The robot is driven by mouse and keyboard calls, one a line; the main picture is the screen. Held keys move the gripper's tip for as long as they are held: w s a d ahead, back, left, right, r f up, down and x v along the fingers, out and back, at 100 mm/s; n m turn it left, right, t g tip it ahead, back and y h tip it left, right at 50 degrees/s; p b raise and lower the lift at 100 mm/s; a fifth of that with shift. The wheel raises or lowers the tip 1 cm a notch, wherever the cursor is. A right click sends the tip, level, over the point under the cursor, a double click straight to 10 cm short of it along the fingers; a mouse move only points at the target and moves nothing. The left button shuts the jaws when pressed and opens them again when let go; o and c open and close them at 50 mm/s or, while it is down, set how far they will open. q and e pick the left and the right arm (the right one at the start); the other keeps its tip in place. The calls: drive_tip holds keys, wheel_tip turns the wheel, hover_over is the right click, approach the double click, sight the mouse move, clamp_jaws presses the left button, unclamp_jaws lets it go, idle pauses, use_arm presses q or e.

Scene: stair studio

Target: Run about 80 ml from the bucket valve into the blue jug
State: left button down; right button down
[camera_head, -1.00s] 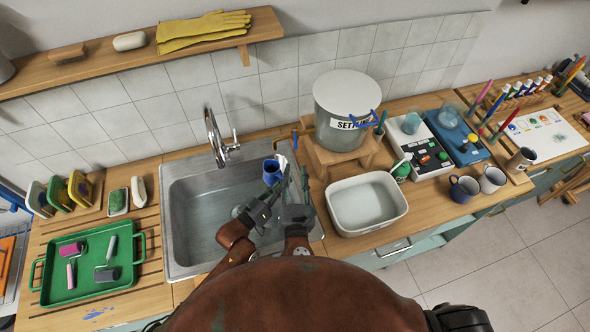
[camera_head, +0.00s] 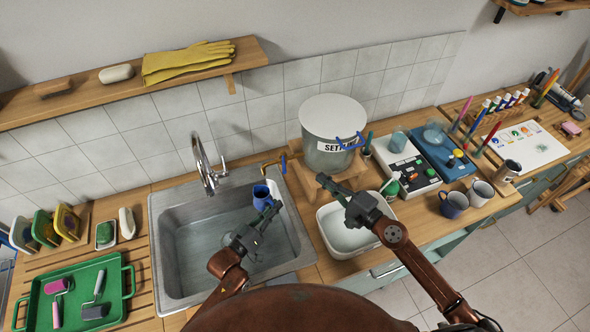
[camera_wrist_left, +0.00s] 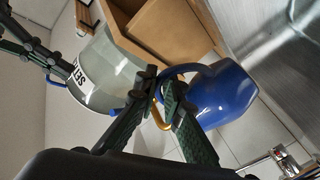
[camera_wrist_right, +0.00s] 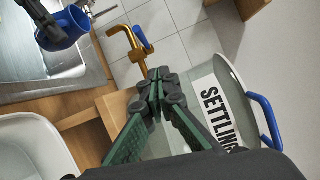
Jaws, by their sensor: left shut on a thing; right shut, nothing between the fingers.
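The grey lidded bucket (camera_head: 325,153), marked SETTLING in the right wrist view (camera_wrist_right: 222,85), stands on a wooden stand. Its brass valve (camera_wrist_right: 130,45) with a blue lever (camera_wrist_right: 142,38) sticks out toward the sink; it also shows in the head view (camera_head: 267,165). The blue jug (camera_head: 261,197) is held over the sink, just below the valve in the head view. My left gripper (camera_head: 270,207) is shut on the jug's handle (camera_wrist_left: 180,70). The jug's inside is hidden. My right gripper (camera_head: 322,179) is shut and empty in front of the bucket, apart from the lever.
A white basin (camera_head: 340,235) stands below my right gripper. The steel sink (camera_head: 165,225) has a tap (camera_head: 205,165) at its back. A green tray (camera_head: 128,285) with rollers lies at left. Mugs (camera_head: 454,205) and devices (camera_head: 408,168) stand at right.

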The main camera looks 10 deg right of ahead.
use_arm(q)
drive_tip(key=shift+r, duration=0.1)
use_arm(e)
drive_tip(key=d+n+g, duration=0.2)
drive_tip(key=n, duration=0.3)
approach(284, 163)
drive_tip(key=w+a+f, duration=0.1)
drive_tip(key=w, duration=0.3)
drive_tip(key=shift+w+a+f+y, duration=0.1)
drive_tip(key=shift+a+y, duration=0.1)
drive_tip(key=shift+a, duration=0.25)
drive_tip(key=shift+w+a+f+y, duration=0.1)
drive_tip(key=shift+w+a+y, duration=0.1)
drive_tip(key=shift+a, duration=0.3)
